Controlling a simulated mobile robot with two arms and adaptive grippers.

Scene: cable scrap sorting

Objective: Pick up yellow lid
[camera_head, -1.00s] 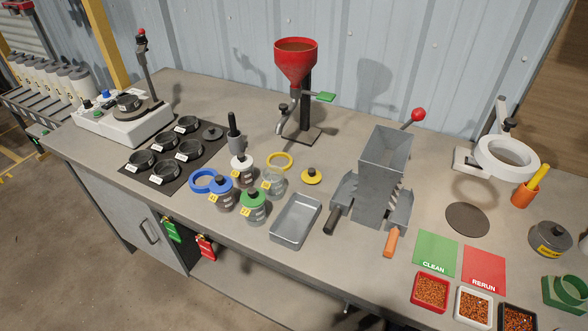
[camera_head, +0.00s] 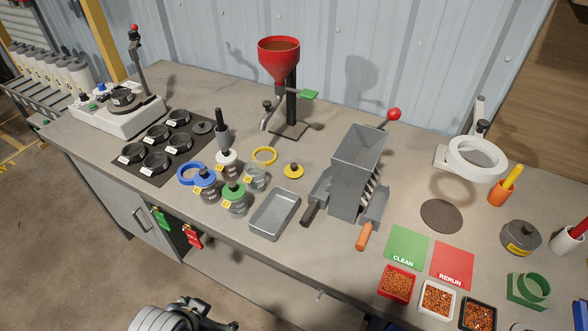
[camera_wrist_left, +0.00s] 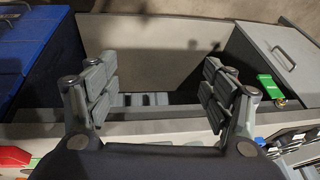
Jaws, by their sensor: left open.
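The yellow lid (camera_head: 293,170) with a dark knob lies flat on the bench, between the clear jar (camera_head: 256,177) and the grey metal hopper machine (camera_head: 355,172). A yellow ring (camera_head: 265,156) lies just left of it. In the left wrist view my left gripper (camera_wrist_left: 160,95) is open and empty, with its fingers wide apart. It points toward the bench's front edge and the cabinets below. The lid is not visible there. In the head view one of my arms shows at the bottom edge (camera_head: 185,315), well away from the lid. My right gripper is not in view.
A metal tray (camera_head: 275,214) stands in front of the lid. A red funnel stand (camera_head: 279,62) is behind.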

